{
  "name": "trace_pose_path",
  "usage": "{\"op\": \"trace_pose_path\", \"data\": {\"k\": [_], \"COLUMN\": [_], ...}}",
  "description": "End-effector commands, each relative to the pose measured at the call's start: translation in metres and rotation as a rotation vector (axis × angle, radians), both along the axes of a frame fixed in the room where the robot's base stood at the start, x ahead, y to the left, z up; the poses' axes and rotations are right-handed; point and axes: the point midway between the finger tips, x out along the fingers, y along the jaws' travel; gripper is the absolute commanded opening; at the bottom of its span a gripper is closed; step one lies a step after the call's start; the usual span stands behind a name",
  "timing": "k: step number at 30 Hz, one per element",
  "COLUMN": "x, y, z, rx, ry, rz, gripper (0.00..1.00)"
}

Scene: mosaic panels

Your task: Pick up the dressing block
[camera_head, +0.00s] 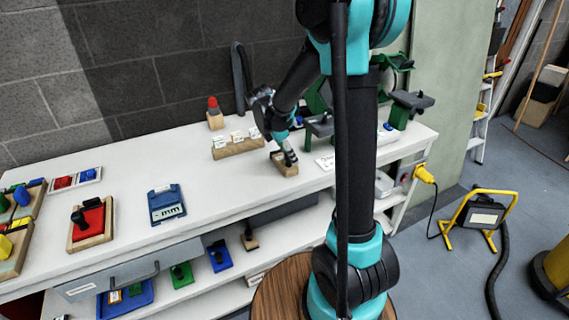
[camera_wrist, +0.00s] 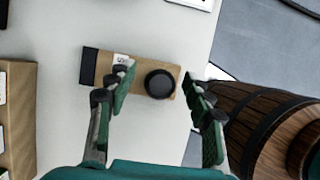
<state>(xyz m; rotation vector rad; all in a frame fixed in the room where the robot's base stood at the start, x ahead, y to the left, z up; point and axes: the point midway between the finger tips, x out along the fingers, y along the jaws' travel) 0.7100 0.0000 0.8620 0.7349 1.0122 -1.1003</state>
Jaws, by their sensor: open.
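A small wooden block (camera_wrist: 141,63) lies on the white bench top, with a dark strip at its left end, a small white label and a round black knob (camera_wrist: 159,83) near its right end. I take it for the dressing block; its label is too small to read. It also shows in the head view as a block (camera_head: 287,169) near the bench's front edge. My gripper (camera_wrist: 155,84) is open above it and empty, with the knob between the two fingers in the picture. The left finger hides part of the block. In the head view my gripper (camera_head: 290,156) partly covers it.
A wooden holder with white labelled cards (camera_head: 238,149) stands close behind and left; its side (camera_wrist: 20,120) shows at the left in the wrist view. Green stands (camera_head: 320,127) are at the right. A wooden barrel (camera_wrist: 262,120) stands below the bench edge. Bare bench lies left.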

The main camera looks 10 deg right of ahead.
Motion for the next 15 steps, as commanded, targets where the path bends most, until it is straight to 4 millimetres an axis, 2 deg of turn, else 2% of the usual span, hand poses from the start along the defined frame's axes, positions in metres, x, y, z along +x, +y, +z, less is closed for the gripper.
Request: {"op": "trace_pose_path", "data": {"k": [2, 12, 15], "x": [0.0, 0.0, 0.0001], "y": [0.0001, 0.0001, 0.0001], "z": [0.0002, 0.0004, 0.0004], "rx": [0.0, 0.0, 0.0], "ry": [0.0, 0.0, 0.0], "rz": [0.0, 0.0, 0.0], "gripper": [0.52, 0.09, 0.0]}}
